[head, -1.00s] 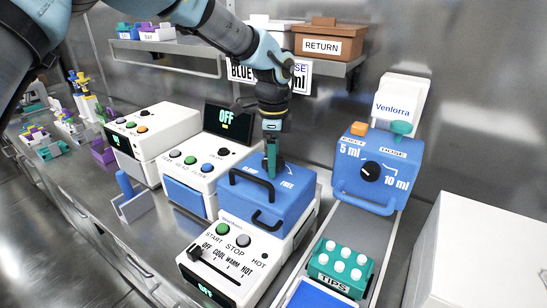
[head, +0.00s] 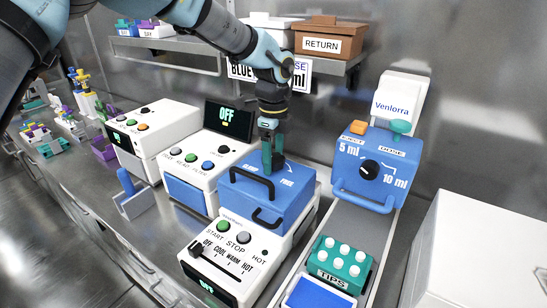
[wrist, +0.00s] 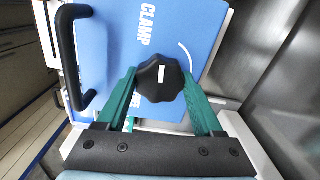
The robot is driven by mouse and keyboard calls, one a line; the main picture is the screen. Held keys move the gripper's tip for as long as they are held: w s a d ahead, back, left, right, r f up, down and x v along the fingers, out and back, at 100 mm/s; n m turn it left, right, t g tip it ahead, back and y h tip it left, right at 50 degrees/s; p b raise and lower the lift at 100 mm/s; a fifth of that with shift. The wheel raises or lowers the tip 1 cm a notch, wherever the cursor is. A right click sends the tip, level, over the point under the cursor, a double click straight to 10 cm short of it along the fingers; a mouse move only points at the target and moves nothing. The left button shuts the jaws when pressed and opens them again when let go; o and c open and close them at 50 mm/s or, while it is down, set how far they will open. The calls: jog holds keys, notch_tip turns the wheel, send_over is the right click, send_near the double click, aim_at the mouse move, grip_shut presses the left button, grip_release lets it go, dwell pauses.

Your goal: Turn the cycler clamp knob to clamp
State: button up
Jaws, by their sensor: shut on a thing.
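The cycler (head: 262,200) is a white unit with a blue lid and black handles, in the middle of the head view. Its black clamp knob (wrist: 160,78) sits on the blue lid, marked CLAMP and FREE. In the wrist view the knob's white pointer line runs roughly up and down the picture, and the word CLAMP is above and to the left. My gripper (head: 270,168) points down at the lid. Its green fingers (wrist: 160,90) are on either side of the knob and shut on it. In the head view the fingers partly hide the knob.
A blue dispenser (head: 364,165) with a dial stands to the right, behind a green TIPS rack (head: 340,264). A white instrument with an OFF screen (head: 230,121) stands behind left. A shelf with a brown RETURN box (head: 328,40) is above. A black handle (wrist: 72,55) rises beside the knob.

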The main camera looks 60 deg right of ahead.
aim_at(273, 157)
jog(key=o, duration=1.4)
jog(key=shift+c, duration=0.2)
notch_tip(273, 157, up, 11)
jog(key=b, duration=0.3)
jog(key=shift+f, duration=0.1)
jog(key=w+a+f+n, duration=0.2)
jog(key=w+a+n, duration=0.5)
jog(key=w+a, duration=0.5)
jog(key=w+a+f+n, duration=0.3)
jog(key=w+a+n, duration=0.5)
jog(key=w+a, duration=0.45)
jog(key=w+a+f+n+t, duration=0.15)
jog(key=a+n, duration=0.75)
jog(key=a, duration=0.9)
jog(key=s+a+f+n, duration=0.1)
jog(key=s+a+n, duration=0.1)
jog(key=a+n, duration=0.2)
jog(key=s+a+f+n, duration=0.2)
jog(key=a+n, duration=0.3)
jog(key=a, duration=0.6)
jog(key=shift+s+n, duration=0.3)
